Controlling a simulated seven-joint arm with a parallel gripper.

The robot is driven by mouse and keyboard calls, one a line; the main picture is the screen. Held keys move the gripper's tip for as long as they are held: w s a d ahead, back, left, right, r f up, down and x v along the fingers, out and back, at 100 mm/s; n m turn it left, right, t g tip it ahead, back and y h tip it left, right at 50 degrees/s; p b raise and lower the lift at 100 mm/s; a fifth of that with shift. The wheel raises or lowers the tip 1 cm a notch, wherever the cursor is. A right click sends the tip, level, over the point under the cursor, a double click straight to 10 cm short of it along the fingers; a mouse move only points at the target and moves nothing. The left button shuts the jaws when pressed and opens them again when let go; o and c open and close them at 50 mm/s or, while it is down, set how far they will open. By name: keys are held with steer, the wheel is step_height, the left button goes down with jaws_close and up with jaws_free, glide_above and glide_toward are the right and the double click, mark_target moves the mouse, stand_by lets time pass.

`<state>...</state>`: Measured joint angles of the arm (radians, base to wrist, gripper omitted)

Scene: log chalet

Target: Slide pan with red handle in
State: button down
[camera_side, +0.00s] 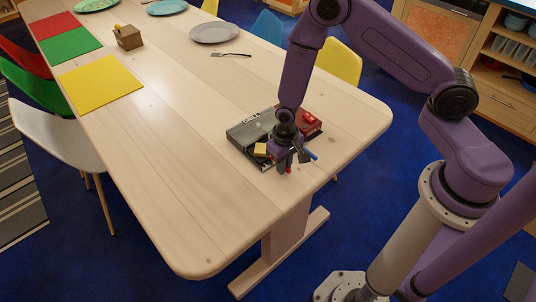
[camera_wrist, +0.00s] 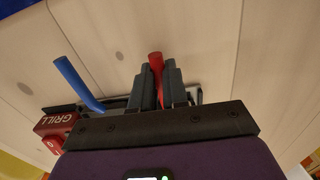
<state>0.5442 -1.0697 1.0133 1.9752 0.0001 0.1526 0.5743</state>
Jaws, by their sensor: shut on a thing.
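A tabletop grill (camera_side: 248,131) with a dark grey top stands near the right end of the table. My gripper (camera_side: 286,166) is at the near side of the grill, pointing down. In the wrist view my gripper (camera_wrist: 157,85) is shut on the red handle (camera_wrist: 156,62), which lies between its two fingers. A blue handle (camera_wrist: 78,82) sticks out to the left of it, also seen in the side view (camera_side: 311,154). The pan of the red handle is hidden behind my gripper.
A small yellow piece (camera_side: 260,149) shows by the grill beside my gripper. A fork (camera_side: 231,54) and a grey plate (camera_side: 214,33) lie farther back. A yellow mat (camera_side: 100,83) and a small wooden box (camera_side: 128,37) are at left. The near left table is clear.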

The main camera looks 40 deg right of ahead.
steer(key=shift+w+d, duration=0.1)
steer(key=shift+w, duration=2.3)
steer(key=c, duration=1.2)
jaws_free()
steer(key=shift+o, duration=0.2)
steer(key=shift+r, duration=0.1)
steer(key=shift+r, duration=2.9)
